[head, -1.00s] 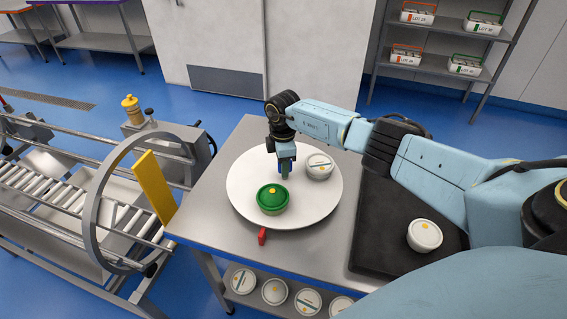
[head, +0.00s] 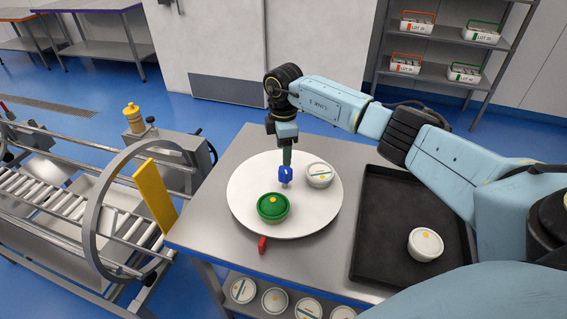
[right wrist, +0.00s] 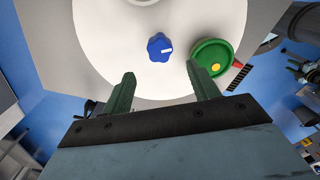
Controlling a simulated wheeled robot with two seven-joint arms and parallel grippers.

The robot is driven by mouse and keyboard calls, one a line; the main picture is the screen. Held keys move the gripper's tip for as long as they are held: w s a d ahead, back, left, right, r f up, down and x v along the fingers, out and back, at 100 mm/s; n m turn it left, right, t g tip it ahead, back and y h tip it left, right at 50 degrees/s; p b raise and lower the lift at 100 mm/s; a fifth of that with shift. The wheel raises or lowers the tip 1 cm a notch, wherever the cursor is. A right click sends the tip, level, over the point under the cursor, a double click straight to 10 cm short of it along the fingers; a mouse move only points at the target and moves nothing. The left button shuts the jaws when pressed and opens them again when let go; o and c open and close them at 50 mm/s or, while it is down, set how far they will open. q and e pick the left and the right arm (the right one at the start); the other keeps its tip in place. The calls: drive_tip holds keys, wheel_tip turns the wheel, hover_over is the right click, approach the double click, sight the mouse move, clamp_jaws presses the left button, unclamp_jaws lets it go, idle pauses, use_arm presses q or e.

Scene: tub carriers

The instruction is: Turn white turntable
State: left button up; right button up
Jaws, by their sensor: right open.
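The white turntable (head: 245,190) lies on the steel table as a flat round disc. A blue knob (head: 285,176) with a white mark stands near its middle, and it also shows in the right wrist view (right wrist: 160,48). A green tub with a yellow dot (head: 272,207) sits on the disc's front part, and a white tub (head: 319,175) sits at its right. My right gripper (head: 287,158) is open and empty, pointing down just above the knob. In the right wrist view its green fingers (right wrist: 161,76) are spread wide, with the knob beyond them. My left gripper is out of view.
A red pointer (head: 262,245) is at the disc's front edge. A black tray (head: 370,262) holding a white tub (head: 425,244) lies at the right. A roller conveyor with a ring (head: 95,215) and yellow plate stands left. More tubs (head: 274,299) are on the lower shelf.

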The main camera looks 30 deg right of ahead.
drive_tip(key=shift+r, duration=2.15)
